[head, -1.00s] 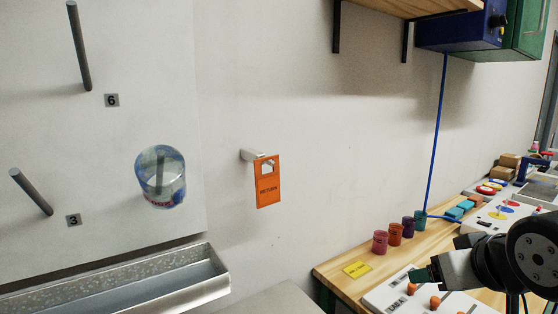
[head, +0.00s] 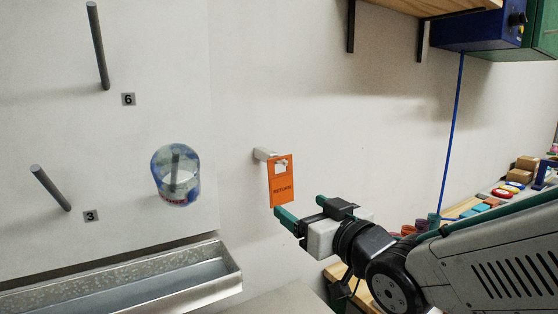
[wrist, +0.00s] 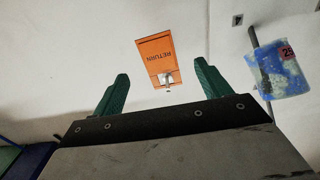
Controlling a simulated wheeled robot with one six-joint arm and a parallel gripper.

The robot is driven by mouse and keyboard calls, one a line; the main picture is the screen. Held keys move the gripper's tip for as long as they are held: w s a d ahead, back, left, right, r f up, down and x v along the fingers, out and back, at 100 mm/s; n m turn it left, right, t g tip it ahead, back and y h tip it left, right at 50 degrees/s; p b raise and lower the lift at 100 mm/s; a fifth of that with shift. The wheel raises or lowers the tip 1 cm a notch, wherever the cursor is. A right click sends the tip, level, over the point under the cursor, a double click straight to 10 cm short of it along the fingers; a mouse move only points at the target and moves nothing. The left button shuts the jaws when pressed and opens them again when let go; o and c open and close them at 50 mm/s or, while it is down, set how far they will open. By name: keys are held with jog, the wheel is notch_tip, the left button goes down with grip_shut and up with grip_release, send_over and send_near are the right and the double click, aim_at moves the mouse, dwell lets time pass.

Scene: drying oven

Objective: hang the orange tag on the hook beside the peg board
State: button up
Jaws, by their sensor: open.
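The orange tag (head: 282,187), marked RETURN, hangs on the pale hook (head: 265,154) on the wall, right of the peg board (head: 60,140). The hook passes through the cut-out near the tag's top. My gripper (head: 299,207) is open and empty, just below and right of the tag in the head view. In the wrist view, the tag (wrist: 156,55) shows between and beyond the two green fingers (wrist: 160,86), apart from both. There the hook (wrist: 167,79) shows at the tag's cut-out end.
A clear, blue-patterned cup (head: 176,176) hangs on a peg of the board. A metal trough (head: 120,275) runs below the board. A wooden bench (head: 340,273) with coloured containers stands at the right, partly hidden by my arm. The wall around the tag is clear.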

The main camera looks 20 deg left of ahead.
aim_at(281, 192)
jog(key=shift+x, duration=4.1)
jog(key=shift+w, duration=0.1)
jog(key=shift+c, duration=0.3)
jog(key=c, duration=0.5)
jog(key=shift+o, duration=0.2)
jog(key=shift+o, duration=0.8)
